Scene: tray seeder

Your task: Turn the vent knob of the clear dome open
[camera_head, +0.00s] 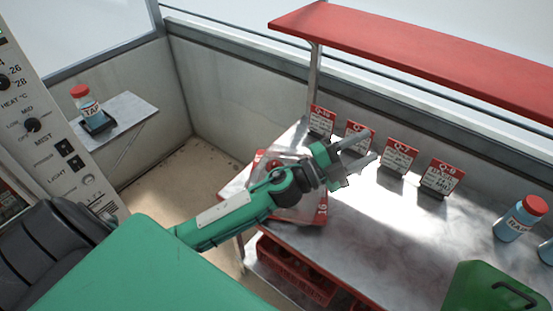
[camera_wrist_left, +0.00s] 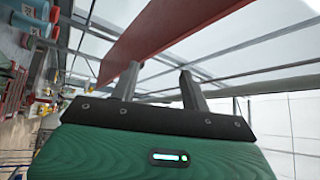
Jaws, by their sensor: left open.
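A red tray (camera_head: 320,212) sits on the metal bench, and what looks like the clear dome (camera_head: 297,211) lies over it. My left forearm and wrist cross in front of them and hide much of both. My right gripper is not in view.
Several red-and-white cards (camera_head: 398,157) stand along the bench (camera_head: 388,235) behind my left gripper. A red shelf (camera_head: 430,55) overhangs them. Blue bottles (camera_head: 520,218) and a green container (camera_head: 490,288) are at the right. A control panel (camera_head: 45,120) stands at the left.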

